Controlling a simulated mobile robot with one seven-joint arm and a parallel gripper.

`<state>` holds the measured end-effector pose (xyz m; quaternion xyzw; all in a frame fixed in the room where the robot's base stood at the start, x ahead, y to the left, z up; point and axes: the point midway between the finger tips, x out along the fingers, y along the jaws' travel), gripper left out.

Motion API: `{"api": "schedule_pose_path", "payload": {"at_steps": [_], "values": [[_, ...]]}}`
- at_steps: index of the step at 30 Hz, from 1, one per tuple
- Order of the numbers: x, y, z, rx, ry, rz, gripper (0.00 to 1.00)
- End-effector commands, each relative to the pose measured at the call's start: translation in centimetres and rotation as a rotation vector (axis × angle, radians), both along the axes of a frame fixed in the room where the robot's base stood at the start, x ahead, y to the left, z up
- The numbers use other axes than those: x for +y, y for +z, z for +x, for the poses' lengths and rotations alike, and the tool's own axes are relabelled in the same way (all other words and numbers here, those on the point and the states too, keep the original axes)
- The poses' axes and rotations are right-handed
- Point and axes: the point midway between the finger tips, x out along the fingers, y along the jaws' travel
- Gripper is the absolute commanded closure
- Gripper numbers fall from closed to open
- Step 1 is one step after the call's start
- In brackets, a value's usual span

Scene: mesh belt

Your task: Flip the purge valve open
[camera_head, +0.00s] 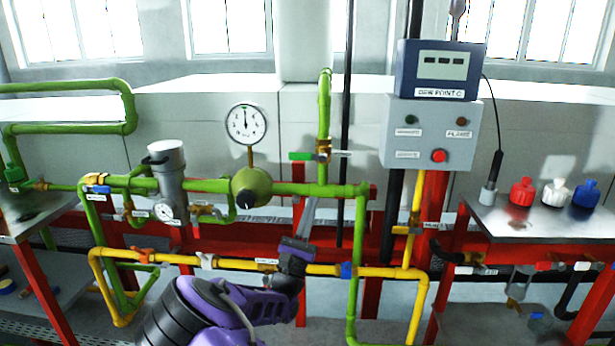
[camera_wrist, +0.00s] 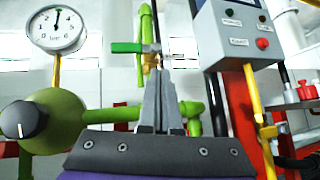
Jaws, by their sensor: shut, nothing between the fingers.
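The labels are too small to read surely, so I cannot tell which valve is the purge valve. A brass valve with a green lever (camera_head: 301,156) sits on the upright green pipe at centre. Its lever points left, level, and a white tag sits to its right. The lever also shows in the wrist view (camera_wrist: 127,47), just above and left of the fingertips. My gripper (camera_head: 311,201) is shut and empty, pointing up below this valve. In the wrist view my gripper (camera_wrist: 159,72) looks close under the valve body; I cannot tell whether they touch.
A round gauge (camera_head: 246,123) and a green regulator (camera_head: 251,187) stand left of my gripper. A grey control box (camera_head: 432,135) with a red button is at right. Yellow pipe (camera_head: 230,263) and a green horizontal pipe (camera_head: 290,188) run close to my arm.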

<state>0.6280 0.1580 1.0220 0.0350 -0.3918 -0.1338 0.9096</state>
Motion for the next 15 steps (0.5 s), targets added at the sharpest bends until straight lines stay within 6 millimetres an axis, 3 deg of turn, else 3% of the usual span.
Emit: {"api": "schedule_pose_path", "payload": {"at_steps": [3,6,15], "values": [[2.6,-3.2,0.1,0.018,0.104,-0.103,1.00],[3.9,-4.7,0.1,0.027,0.160,-0.148,1.00],[4.6,-5.4,0.0,0.031,0.189,-0.169,1.00]]}}
